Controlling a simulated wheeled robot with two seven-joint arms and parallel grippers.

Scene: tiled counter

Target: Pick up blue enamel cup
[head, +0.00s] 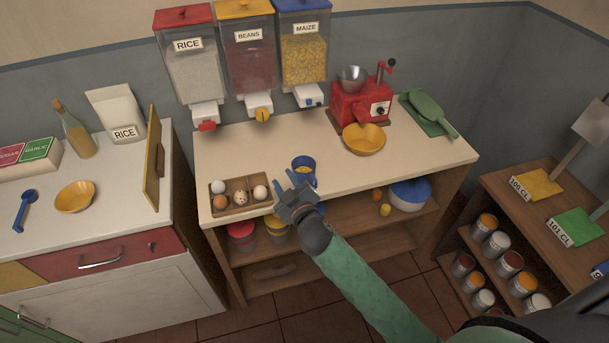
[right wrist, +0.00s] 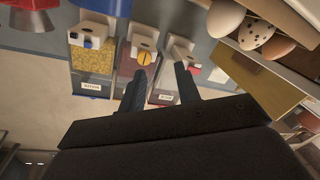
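The blue enamel cup (head: 304,163) stands near the front edge of the cream counter, right of the egg tray. Its lower part is partly hidden by my right gripper. My right gripper (head: 283,183) is at the counter's front edge, just left of and in front of the cup, fingers pointing toward the back. In the right wrist view the fingers (right wrist: 160,82) are apart with nothing between them. A dark blue shape at the top of that view, left of the fingers, looks like the cup (right wrist: 106,7). My left gripper is not in view.
A wooden egg tray (head: 240,207) sits close left of the gripper. A yellow bowl (head: 364,143) and red grinder (head: 362,103) stand behind right. Rice, beans and maize dispensers (head: 249,50) hang behind. A shelf below holds a blue-lidded pot (head: 410,193). Counter between cup and dispensers is clear.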

